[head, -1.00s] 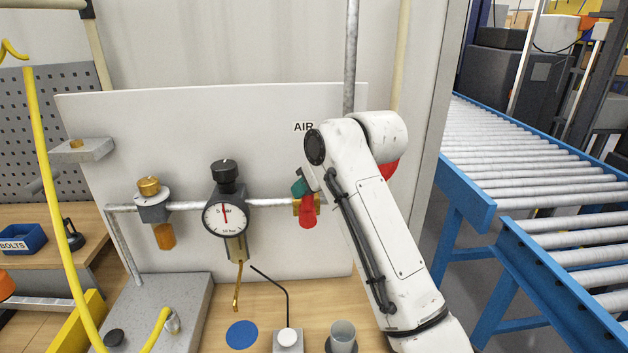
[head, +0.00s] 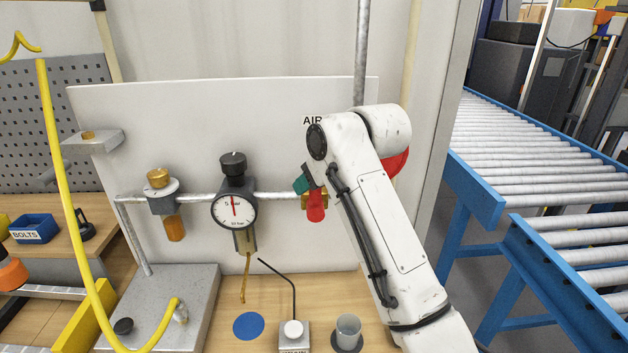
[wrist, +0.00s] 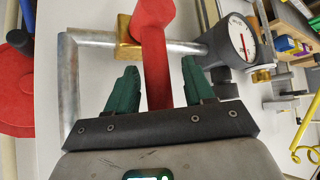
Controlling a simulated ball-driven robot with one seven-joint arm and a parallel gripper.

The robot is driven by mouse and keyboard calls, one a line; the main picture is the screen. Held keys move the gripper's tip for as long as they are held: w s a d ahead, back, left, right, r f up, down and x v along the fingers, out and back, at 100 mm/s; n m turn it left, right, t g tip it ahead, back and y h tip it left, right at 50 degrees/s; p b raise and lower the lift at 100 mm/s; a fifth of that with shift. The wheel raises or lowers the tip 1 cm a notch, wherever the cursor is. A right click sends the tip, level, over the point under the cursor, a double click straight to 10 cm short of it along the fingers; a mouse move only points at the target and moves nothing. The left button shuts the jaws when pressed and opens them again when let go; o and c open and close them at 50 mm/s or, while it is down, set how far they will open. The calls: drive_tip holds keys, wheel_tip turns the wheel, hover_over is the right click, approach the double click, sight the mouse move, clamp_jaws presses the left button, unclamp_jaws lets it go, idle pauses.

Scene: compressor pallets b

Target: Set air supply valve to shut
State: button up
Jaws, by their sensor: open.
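The air supply valve is a brass body (head: 306,200) on the pipe with a red lever (head: 316,208), just left of my arm. In the wrist view, the brass body (wrist: 128,38) and the red lever (wrist: 155,62) are close in front. My gripper (wrist: 160,88) is open, its two green fingers on either side of the lever with gaps visible; I cannot tell whether either touches. In the head view, one green fingertip (head: 302,182) shows beside the valve; the rest of the gripper is hidden behind my arm.
A pressure gauge (head: 234,209) and a brass-topped filter unit (head: 160,190) sit left on the same pipe. A red round object (head: 396,163) is partly behind my arm. A grey cup (head: 347,330) and a white button box (head: 293,334) stand below. A roller conveyor (head: 525,160) is right.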

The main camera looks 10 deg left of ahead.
drive_tip(key=shift+d, duration=0.1)
drive_tip(key=b+v, duration=0.2)
drive_tip(key=v, duration=0.8)
drive_tip(key=shift+s+d+r+b, duration=0.2)
drive_tip(key=shift+r+b, duration=0.05)
drive_tip(key=shift+b, duration=0.05)
drive_tip(key=s+d+f+m+h, duration=0.15)
drive_tip(key=s+d+f, duration=0.3)
drive_tip(key=f, duration=0.55)
drive_tip(key=s+d+f+m+g, duration=0.1)
drive_tip(key=s+d+f+m, duration=0.15)
drive_tip(key=d+f, duration=0.55)
drive_tip(key=s+d+f+m+h, duration=0.1)
drive_tip(key=s+d+f, duration=0.3)
drive_tip(key=f, duration=0.8)
drive_tip(key=s+d+f+m+g+h, duration=0.1)
drive_tip(key=s+d+f, duration=0.4)
drive_tip(key=s, duration=0.5)
drive_tip(key=s+d+f+m+g+h, duration=0.1)
drive_tip(key=s+d+f, duration=0.4)
drive_tip(key=s, duration=0.6)
drive_tip(key=s+d+f+m+g+h, duration=0.1)
drive_tip(key=s+d+f+m+h, duration=0.1)
drive_tip(key=s+d, duration=0.6)
wheel_tip(320, 180, down, 3)
drive_tip(key=s+m, duration=0.1)
drive_tip(key=s, duration=0.1)
drive_tip(key=shift+s+m+g, duration=0.4)
